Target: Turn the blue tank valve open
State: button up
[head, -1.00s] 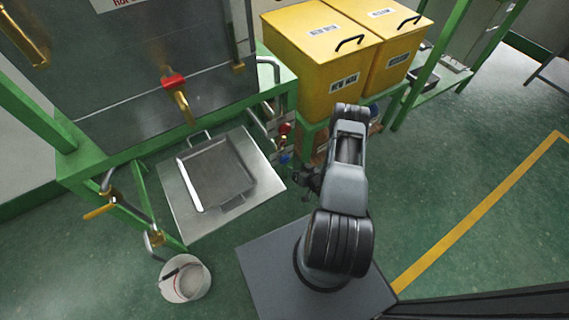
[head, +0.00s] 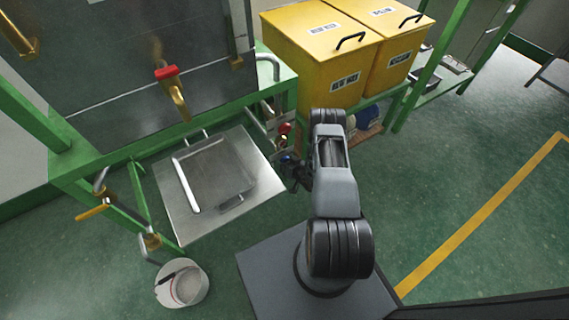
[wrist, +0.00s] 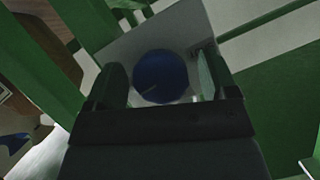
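The blue tank valve (wrist: 160,76) shows as a round dark blue knob in the wrist view, between the two fingers of my gripper (wrist: 163,80). The fingers stand apart, one on each side of the knob, and I cannot tell whether they touch it. In the head view the blue valve (head: 287,158) is a small blue spot low on the green frame, beside my gripper (head: 297,175), and partly hidden by it. A red valve (head: 285,128) sits just above the blue one.
A metal tray (head: 215,178) lies on a steel plate left of the gripper. Yellow boxes (head: 335,75) stand on a green rack behind my arm. A red-handled brass tap (head: 172,88) is on the tank. A white bucket (head: 183,285) is on the floor. Green frame bars surround the valve.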

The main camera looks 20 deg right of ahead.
jog(key=c, duration=0.9)
jog(key=shift+f+m+b, duration=0.15)
jog(key=shift+m+b, duration=0.15)
jog(key=shift+b, duration=0.1)
jog(key=shift+y, duration=0.3)
jog(key=o, duration=1)
jog(key=shift+c, duration=0.2)
jog(key=p+v, duration=0.4)
jog(key=v, duration=1)
